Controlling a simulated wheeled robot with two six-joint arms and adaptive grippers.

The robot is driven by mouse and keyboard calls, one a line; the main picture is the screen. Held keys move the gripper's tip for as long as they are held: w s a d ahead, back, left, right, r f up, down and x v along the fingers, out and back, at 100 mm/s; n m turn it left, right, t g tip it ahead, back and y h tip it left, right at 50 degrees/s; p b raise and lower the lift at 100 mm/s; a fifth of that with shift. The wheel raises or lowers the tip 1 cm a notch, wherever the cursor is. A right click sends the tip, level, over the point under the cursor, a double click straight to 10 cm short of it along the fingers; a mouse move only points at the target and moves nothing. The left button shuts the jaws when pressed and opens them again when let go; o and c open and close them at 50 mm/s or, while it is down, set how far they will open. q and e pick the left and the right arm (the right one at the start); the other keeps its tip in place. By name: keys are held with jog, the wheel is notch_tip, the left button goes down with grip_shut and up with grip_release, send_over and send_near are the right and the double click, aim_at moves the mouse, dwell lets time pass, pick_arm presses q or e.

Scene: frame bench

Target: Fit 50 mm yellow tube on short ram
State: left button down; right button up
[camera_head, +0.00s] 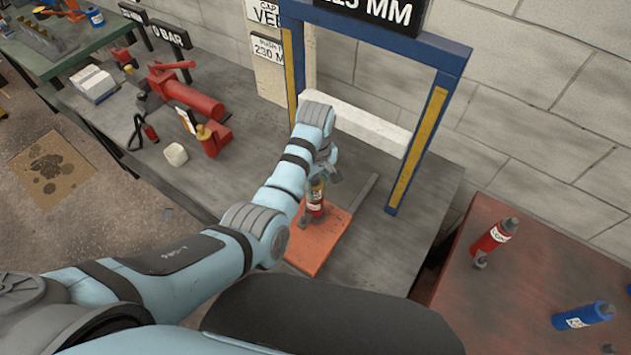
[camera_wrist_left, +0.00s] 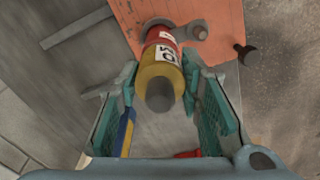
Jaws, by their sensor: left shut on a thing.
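The yellow tube (camera_wrist_left: 163,72) has a white label and a grey round end facing the camera in the left wrist view. My left gripper (camera_wrist_left: 163,95) is shut on it, one finger on each side. The tube also shows in the head view (camera_head: 317,186), below my left gripper (camera_head: 320,174). The red short ram (camera_head: 316,208) stands upright on the orange plate (camera_head: 322,248). In the left wrist view the red ram (camera_wrist_left: 158,36) is directly in line behind the tube. I cannot tell whether the tube is fully seated on it. My right gripper is out of view.
A blue frame (camera_head: 440,95) with yellow strips stands over the bench behind the plate. A red hand pump (camera_head: 195,98) and a white block (camera_head: 176,154) lie to the left. Red (camera_head: 492,236) and blue (camera_head: 583,316) cylinders are on the right-hand table.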

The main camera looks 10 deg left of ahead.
aim_at(315, 178)
pick_arm(q)
jog(key=c, duration=1)
grip_release()
jog(key=shift+c, duration=0.2)
notch_tip(315, 178, up, 8)
jog(key=shift+f, duration=0.2)
